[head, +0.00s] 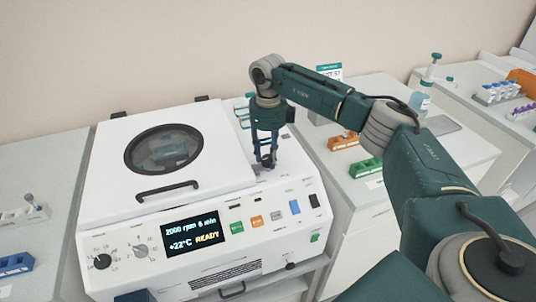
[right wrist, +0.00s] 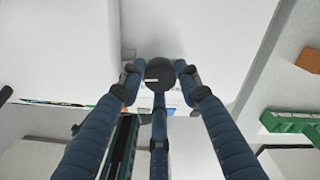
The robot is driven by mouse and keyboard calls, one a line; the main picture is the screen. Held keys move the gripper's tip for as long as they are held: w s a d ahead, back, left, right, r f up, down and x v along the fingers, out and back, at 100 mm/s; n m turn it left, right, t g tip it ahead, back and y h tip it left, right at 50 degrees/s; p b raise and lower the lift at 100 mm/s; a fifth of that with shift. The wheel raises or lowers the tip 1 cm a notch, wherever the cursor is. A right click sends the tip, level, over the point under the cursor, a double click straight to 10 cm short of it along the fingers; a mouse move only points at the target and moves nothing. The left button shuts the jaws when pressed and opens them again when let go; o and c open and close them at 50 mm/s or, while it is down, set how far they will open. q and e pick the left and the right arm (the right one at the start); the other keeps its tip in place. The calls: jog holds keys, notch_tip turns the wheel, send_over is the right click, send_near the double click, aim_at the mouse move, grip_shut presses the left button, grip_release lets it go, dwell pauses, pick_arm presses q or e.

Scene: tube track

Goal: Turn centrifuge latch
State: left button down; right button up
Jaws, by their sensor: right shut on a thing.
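The white centrifuge (head: 265,205) stands on the bench with its round-windowed lid (head: 110,160) down. Its display (head: 195,230) reads 2000 rpm, 6 min, +22°C, READY. My right gripper (head: 267,158) points down at the centrifuge's top, right of the lid. In the right wrist view, the latch is a dark round knob (right wrist: 158,74) with a short white mark, and my right gripper's fingers (right wrist: 160,78) are closed around it. In the head view the fingers mostly hide the latch. My left gripper is not in view.
An orange rack (head: 343,143) and a green rack (head: 366,168) lie on the white bench to the right. A blue rack (head: 15,264) is on the left bench. A bottle (head: 424,92) and more tube racks stand farther right.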

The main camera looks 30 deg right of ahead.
jog(key=shift+w+d+r+m, duration=0.1)
jog(key=shift+r+m, duration=0.05)
jog(key=shift+m, duration=0.55)
jog(key=o, duration=1.2)
jog(key=shift+c, duration=0.2)
jog(key=shift+r, duration=0.1)
notch_tip(320, 180, up, 12)
jog(key=shift+s+f, duration=0.2)
jog(key=shift+f, duration=0.05)
